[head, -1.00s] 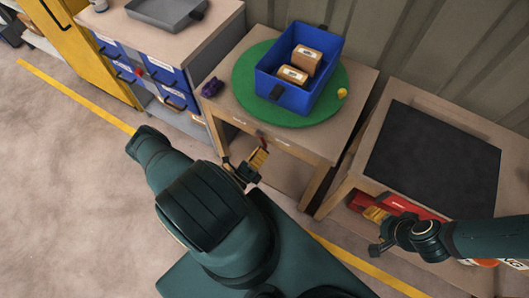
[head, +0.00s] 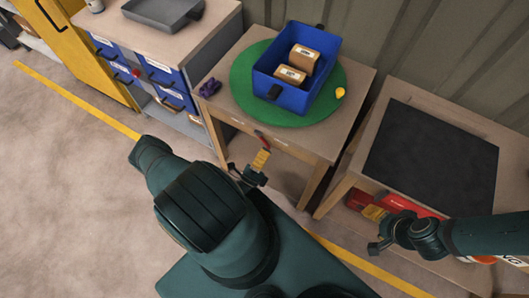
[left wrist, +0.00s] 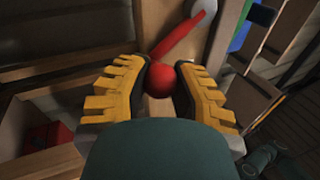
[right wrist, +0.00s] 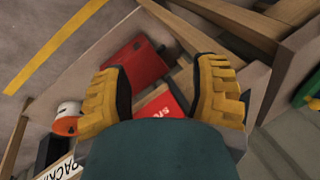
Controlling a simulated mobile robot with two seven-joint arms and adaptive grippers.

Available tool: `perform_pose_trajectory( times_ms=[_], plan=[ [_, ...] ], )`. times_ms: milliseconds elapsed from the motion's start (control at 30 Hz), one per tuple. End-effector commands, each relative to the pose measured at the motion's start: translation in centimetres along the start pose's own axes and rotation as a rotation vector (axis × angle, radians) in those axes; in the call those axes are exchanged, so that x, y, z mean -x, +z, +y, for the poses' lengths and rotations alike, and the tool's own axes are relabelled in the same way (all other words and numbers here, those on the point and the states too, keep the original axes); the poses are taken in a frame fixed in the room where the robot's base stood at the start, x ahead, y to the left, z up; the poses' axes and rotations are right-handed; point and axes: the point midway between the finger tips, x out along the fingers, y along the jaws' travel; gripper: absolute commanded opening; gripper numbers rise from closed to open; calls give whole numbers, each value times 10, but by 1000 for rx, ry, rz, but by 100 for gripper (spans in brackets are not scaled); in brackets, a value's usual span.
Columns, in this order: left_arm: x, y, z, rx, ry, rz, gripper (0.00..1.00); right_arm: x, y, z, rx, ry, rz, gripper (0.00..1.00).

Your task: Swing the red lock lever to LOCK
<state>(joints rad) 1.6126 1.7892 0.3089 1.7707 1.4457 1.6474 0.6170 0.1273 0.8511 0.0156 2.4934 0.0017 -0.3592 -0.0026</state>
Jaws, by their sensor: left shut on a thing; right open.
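The red lock lever (head: 261,136) is on the front edge of the wooden table with the green turntable. In the left wrist view, its red arm (left wrist: 178,38) runs from a pale round pivot down to a red ball knob (left wrist: 160,82). My left gripper (head: 263,157) is shut on the knob; its yellow fingers (left wrist: 162,84) are on both sides of it. Pale labels sit on the table edge, too small to read. My right gripper (head: 374,213) is open and empty beside the right table; its spread fingers show in the right wrist view (right wrist: 163,92).
A blue bin (head: 264,80) with two cartons stands on the green turntable (head: 242,92). A purple object (head: 210,88) and a yellow knob (head: 340,92) are nearby. Red boxes (right wrist: 137,64) lie on a shelf below the dark-topped right table (head: 430,155).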

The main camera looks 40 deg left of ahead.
Motion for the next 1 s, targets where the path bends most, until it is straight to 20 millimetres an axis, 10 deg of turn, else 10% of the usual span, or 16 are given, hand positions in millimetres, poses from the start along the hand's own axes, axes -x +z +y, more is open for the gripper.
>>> perform_pose_trajectory(
  times_ms=[133, 167, 233, 667, 1000],
  plan=[
    [1, -4, 0, 7, 5, 9, 0, 0, 0, 0, 0, 0, 0, 60],
    [1, -4, 0, 7, 5, 9, 36, 0, 0, 0, 0, 0, 0, 60],
    [1, -4, 0, 6, 4, 8, 60, 0, 0, 0, 0, 0, 0, 60],
    [-2, 0, -6, 3, 0, 3, 61, 0, 0, 0, 0, 0, 0, 60],
    [-24, 10, -58, 3, -9, 0, 70, 0, 0, 0, 0, 0, 0, 60]
  ],
)
